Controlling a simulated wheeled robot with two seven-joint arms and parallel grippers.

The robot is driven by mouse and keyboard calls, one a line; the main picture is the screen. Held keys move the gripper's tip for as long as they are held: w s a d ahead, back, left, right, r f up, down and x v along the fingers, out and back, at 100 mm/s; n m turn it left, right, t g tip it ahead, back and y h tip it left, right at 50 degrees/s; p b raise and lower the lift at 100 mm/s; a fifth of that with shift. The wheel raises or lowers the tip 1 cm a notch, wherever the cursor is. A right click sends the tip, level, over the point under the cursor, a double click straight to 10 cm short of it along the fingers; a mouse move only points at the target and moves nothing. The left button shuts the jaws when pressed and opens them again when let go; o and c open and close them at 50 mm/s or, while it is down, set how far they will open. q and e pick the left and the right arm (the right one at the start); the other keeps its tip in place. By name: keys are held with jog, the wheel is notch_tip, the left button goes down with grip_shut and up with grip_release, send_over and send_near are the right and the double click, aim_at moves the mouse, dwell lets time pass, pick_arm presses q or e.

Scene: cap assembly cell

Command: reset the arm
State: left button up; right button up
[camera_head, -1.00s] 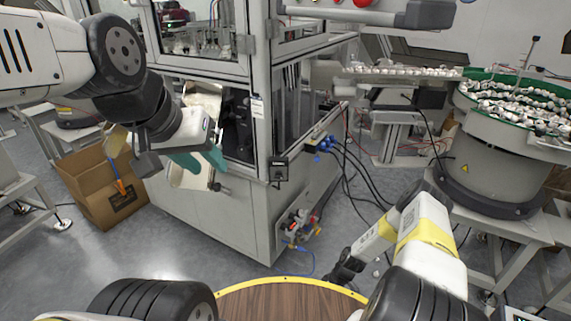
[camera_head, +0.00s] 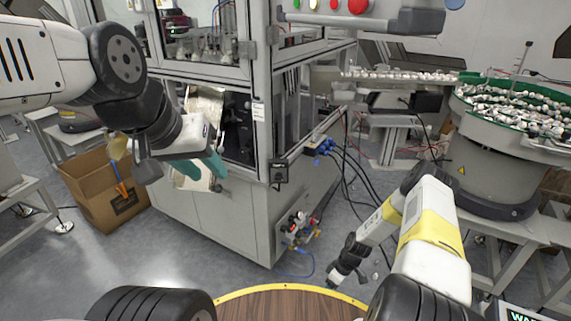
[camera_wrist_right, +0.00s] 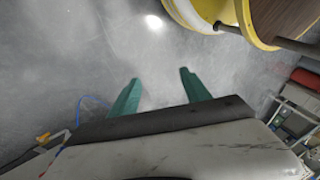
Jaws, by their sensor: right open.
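My left gripper (camera_head: 200,167) has teal fingers and hangs at the left in the head view, in front of the machine's pale chute (camera_head: 200,108). I see no object in it, and the gap between its fingers is not clear. My right arm (camera_head: 428,225), white with yellow bands, reaches down at the lower right. Its dark end is near the floor beyond the round wooden table (camera_head: 285,305). In the right wrist view, my right gripper (camera_wrist_right: 159,80) is open and empty, its two green fingers apart over the grey floor.
A cardboard box (camera_head: 105,195) stands on the floor left of the machine cabinet (camera_head: 225,215). A bowl feeder (camera_head: 490,165) full of small parts stands at the right. Cables and air fittings (camera_head: 297,228) stick out from the cabinet's side. Some floor is clear.

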jog(key=w+d+r+h, duration=0.1)
jog(key=w+d+r, duration=0.15)
jog(key=r, duration=0.35)
jog(key=w+d+r, duration=0.1)
jog(key=w+r, duration=0.2)
jog(key=r, duration=0.2)
notch_tip(320, 180, up, 31)
jog(key=w+m+t+h, duration=0.2)
jog(key=m+t, duration=0.1)
jog(key=m, duration=0.1)
jog(key=s+a+r+m+t, duration=0.1)
jog(key=s+r+m, duration=0.1)
jog(key=s+r, duration=0.5)
jog(key=s+a+r+m+t, duration=0.1)
jog(key=s+r+t, duration=0.15)
jog(key=r, duration=0.75)
jog(key=s+a+r+m, duration=0.1)
jog(key=s+r, duration=0.2)
jog(key=s, duration=0.4)
jog(key=s+a+r+m+t, duration=0.1)
jog(key=s+r+m, duration=0.1)
jog(key=s+r, duration=0.2)
jog(key=shift+s+a+y, duration=0.15)
jog(key=shift+s+y, duration=0.25)
jog(key=shift+s, duration=1.45)
jog(key=shift+t, duration=0.25)
